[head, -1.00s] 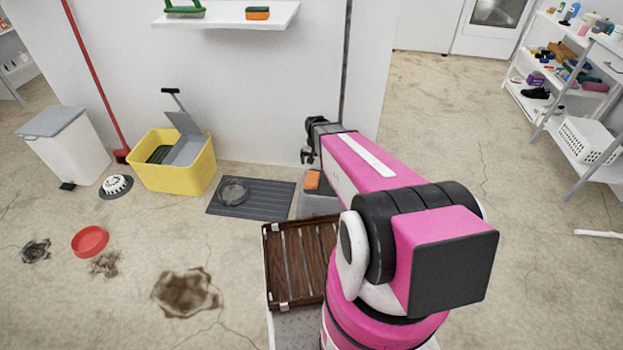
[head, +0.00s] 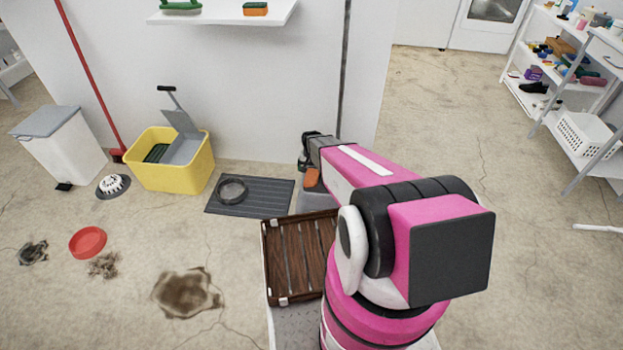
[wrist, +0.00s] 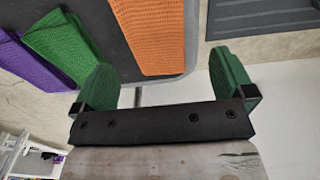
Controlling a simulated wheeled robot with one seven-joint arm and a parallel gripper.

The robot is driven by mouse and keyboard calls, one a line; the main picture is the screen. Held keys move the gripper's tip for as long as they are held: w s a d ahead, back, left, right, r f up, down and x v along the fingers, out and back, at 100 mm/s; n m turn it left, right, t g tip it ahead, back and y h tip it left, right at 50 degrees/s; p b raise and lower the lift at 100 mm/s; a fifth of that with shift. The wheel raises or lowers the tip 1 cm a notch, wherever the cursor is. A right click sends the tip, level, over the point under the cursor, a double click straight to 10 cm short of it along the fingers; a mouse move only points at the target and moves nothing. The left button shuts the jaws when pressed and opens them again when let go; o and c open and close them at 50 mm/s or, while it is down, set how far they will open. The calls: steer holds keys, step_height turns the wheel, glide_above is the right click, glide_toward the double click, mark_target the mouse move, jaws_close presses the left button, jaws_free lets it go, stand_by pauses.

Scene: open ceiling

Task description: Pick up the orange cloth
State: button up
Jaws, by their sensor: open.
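The orange cloth (wrist: 148,35) lies flat on a grey surface (wrist: 100,22) at the top middle of the wrist view. In the head view a small part of the orange cloth (head: 312,177) shows just below my gripper (head: 304,158). In the wrist view my gripper (wrist: 165,82) is open, with its two green-padded fingers wide apart and nothing between them. The cloth lies ahead of the fingers, across the gap between them, and I see no contact. My arm hides part of the cloth's surroundings in the head view.
A green cloth (wrist: 62,45) and a purple cloth (wrist: 14,70) lie left of the orange one. A dark mat (head: 260,200) with a black ring, a yellow bucket (head: 180,172) and a brown slatted crate (head: 272,265) are nearby. A white wall stands behind.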

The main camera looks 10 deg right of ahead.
mark_target(312, 174)
steer(key=f, duration=0.5)
steer(key=shift+w+d, duration=0.25)
steer(key=shift+r, duration=0.1)
steer(key=c, duration=1)
steer(key=shift+r, duration=0.1)
step_height(312, 174, up, 4)
steer(key=shift+s+r, duration=0.1)
steer(key=shift+r, duration=0.1)
steer(key=s+a+r, duration=0.2)
steer(key=a, duration=0.1)
steer(key=s+a+r, duration=0.2)
steer(key=a, duration=0.1)
steer(key=s+a+r, duration=0.2)
steer(key=a, duration=0.2)
steer(key=shift+r, duration=0.2)
